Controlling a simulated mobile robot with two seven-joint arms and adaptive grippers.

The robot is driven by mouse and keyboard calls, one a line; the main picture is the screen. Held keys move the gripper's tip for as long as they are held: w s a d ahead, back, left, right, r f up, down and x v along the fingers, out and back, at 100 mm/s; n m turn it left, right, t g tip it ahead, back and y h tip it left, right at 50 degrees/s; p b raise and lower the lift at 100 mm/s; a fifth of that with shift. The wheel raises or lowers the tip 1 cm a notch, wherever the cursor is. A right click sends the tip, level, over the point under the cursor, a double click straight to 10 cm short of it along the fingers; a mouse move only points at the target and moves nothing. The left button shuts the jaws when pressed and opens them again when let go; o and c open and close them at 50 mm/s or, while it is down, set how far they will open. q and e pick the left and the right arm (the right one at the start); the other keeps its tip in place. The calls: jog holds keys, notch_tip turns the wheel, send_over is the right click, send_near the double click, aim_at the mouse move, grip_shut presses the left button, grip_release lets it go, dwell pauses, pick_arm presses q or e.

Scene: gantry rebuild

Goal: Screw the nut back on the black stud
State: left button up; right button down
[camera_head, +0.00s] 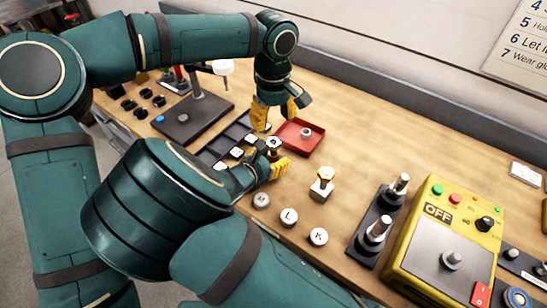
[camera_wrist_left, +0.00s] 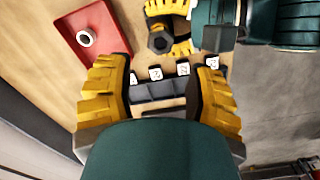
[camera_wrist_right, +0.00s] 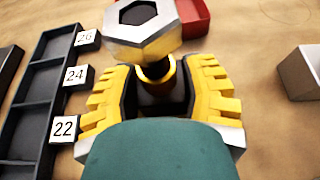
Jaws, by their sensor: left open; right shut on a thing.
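My right gripper (camera_head: 272,166) is shut on a metal hex-headed piece (camera_wrist_right: 143,25) with a dark six-sided opening and a brass-coloured ring below its head. The piece also shows between the yellow fingers in the left wrist view (camera_wrist_left: 160,42). My left gripper (camera_head: 276,114) is open and empty beside the red tray, with its fingers (camera_wrist_left: 163,85) spread above the dark labelled rack. A small grey ring, possibly the nut (camera_head: 306,133), lies in the red tray (camera_head: 288,131); it also shows in the left wrist view (camera_wrist_left: 84,38). I cannot pick out the black stud with certainty.
A dark rack (camera_wrist_right: 40,95) with labels 22, 24 and 26 stands beside my right gripper. A metal block with a brass-coloured top (camera_head: 321,188), lettered round pieces (camera_head: 289,217), a black base with silver posts (camera_head: 370,222) and a yellow OFF box (camera_head: 412,262) stand to the right.

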aim_at(273, 142)
pick_arm(q)
jog(key=shift+f, duration=3.95)
grip_shut()
jog(key=m, duration=0.5)
jog(key=shift+m, duration=0.4)
jog(key=m, duration=0.6)
jog(key=shift+m, duration=0.3)
jog(key=m, duration=1.1)
